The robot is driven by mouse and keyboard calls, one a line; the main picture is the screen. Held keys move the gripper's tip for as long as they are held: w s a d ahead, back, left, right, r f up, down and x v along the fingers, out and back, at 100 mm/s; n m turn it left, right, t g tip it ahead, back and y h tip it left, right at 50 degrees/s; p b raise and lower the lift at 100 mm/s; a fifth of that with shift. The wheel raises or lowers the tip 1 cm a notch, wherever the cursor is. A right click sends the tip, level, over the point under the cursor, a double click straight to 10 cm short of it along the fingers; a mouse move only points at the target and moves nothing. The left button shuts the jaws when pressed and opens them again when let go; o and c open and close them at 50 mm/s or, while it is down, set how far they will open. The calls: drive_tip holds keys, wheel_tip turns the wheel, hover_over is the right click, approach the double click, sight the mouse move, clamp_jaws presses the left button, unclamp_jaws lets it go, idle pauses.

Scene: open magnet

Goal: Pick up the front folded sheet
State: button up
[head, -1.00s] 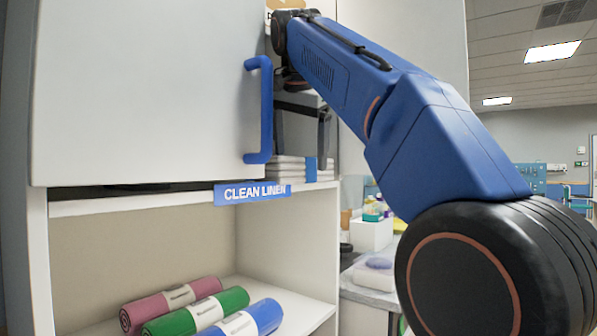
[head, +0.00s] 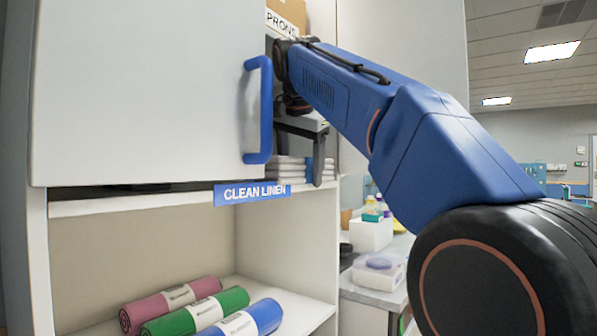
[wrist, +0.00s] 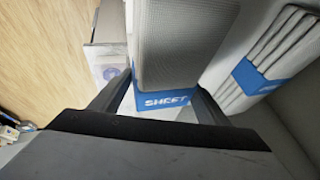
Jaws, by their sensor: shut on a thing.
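The front folded sheet (wrist: 185,35) is grey-white with a blue band marked SHEET. In the wrist view it lies between the two dark fingers of my gripper (wrist: 162,88), which is shut on it near the band. In the head view my gripper (head: 303,158) reaches into the upper cupboard beside the blue door handle. White folded linen (head: 291,170) shows there in a low stack on the shelf; the door and gripper hide part of it. Another folded sheet (wrist: 283,45) with a blue band lies to the right in the wrist view.
A cupboard door (head: 145,95) with a blue handle (head: 265,110) stands left of my arm. A CLEAN LINEN sign (head: 252,193) is on the shelf edge. Pink, green and blue rolls (head: 265,313) lie on the shelf below. A labelled box (head: 287,14) sits above.

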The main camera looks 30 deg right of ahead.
drive_tip(key=shift+r, duration=1.6)
drive_tip(key=shift+s+r, duration=0.2)
drive_tip(key=s+d, duration=0.1)
drive_tip(key=s, duration=1.4)
drive_tip(key=s+d, duration=0.2)
drive_tip(key=s, duration=1.4)
drive_tip(key=shift+d, duration=0.25)
